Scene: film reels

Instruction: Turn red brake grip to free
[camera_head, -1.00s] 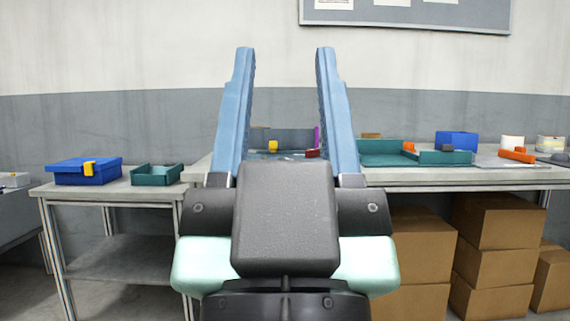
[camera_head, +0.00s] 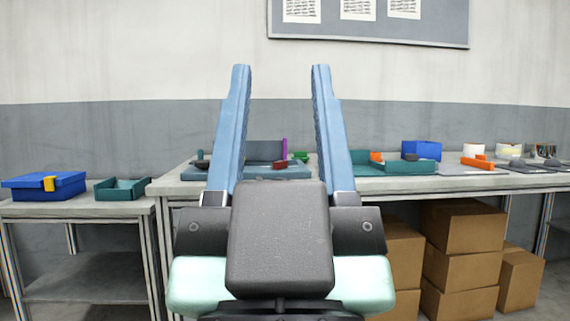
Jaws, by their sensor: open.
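My gripper (camera_head: 281,75) is open and empty, its two blue fingers pointing up and forward in the middle of the view. Between the fingers, farther back on the table, a small red piece (camera_head: 279,164) shows above a blue-grey base (camera_head: 290,172). It may be the red brake grip, but it is too small to tell. A purple upright piece (camera_head: 284,149) stands just behind it and a green piece (camera_head: 301,156) lies to its right. My gripper is in front of these things and touches none of them. The left finger hides part of the base.
The long table (camera_head: 400,186) carries a teal tray (camera_head: 368,163), a blue box (camera_head: 422,149) and an orange-handled item (camera_head: 476,162). A lower table at left holds a blue box (camera_head: 42,187) and a teal tray (camera_head: 122,190). Cardboard boxes (camera_head: 463,227) stand under the long table.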

